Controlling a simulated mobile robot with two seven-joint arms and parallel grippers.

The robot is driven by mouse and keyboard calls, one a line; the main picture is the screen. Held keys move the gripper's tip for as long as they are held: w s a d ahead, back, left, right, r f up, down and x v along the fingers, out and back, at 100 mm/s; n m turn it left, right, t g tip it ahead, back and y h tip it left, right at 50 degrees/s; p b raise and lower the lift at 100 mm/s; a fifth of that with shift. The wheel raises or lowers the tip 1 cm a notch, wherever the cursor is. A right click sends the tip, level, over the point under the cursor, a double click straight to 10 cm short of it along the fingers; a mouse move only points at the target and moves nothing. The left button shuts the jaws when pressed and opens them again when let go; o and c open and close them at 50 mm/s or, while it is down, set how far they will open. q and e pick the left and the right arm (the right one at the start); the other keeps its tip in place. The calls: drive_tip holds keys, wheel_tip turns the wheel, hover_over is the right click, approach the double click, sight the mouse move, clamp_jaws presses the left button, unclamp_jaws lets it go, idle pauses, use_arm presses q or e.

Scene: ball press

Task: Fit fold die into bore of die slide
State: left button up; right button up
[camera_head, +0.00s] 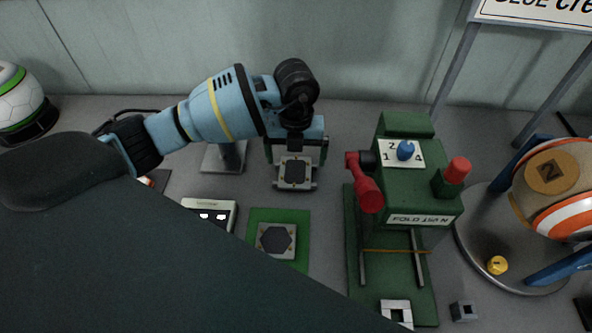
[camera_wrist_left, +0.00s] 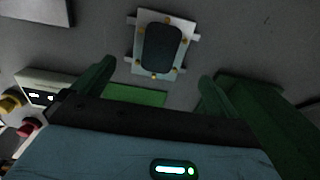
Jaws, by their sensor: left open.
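My left gripper (camera_head: 296,157) points down at the middle back of the table, its two green fingers apart with nothing between them. In the left wrist view its fingers (camera_wrist_left: 153,88) are spread as well. Just in front of it in the head view lies a pale plate with a dark insert (camera_head: 296,173); it also shows in the left wrist view (camera_wrist_left: 161,48). A pale block with a square opening, seemingly the die slide (camera_head: 397,312), sits at the front of the green press (camera_head: 408,190). A small grey block with a square hole, possibly the fold die (camera_head: 463,311), stands right of it. My right gripper is not in view.
A green mat (camera_head: 258,216) holds a plate with a dark hexagon (camera_head: 276,239). A small display unit (camera_head: 210,214) stands to its left. A round grey base (camera_head: 500,270) with an orange-white ball (camera_head: 555,195) is at the right. My dark arm covers the lower left.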

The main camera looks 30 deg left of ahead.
sight(295, 173)
use_arm(q)
drive_tip(key=shift+w+a+f, duration=0.1)
drive_tip(key=shift+f, duration=1.5)
drive_tip(key=shift+a+f, duration=0.1)
drive_tip(key=shift+f, duration=1.5)
drive_tip(key=shift+r, duration=0.1)
drive_tip(key=c, duration=1.2)
wheel_tip(295, 173, up, 10)
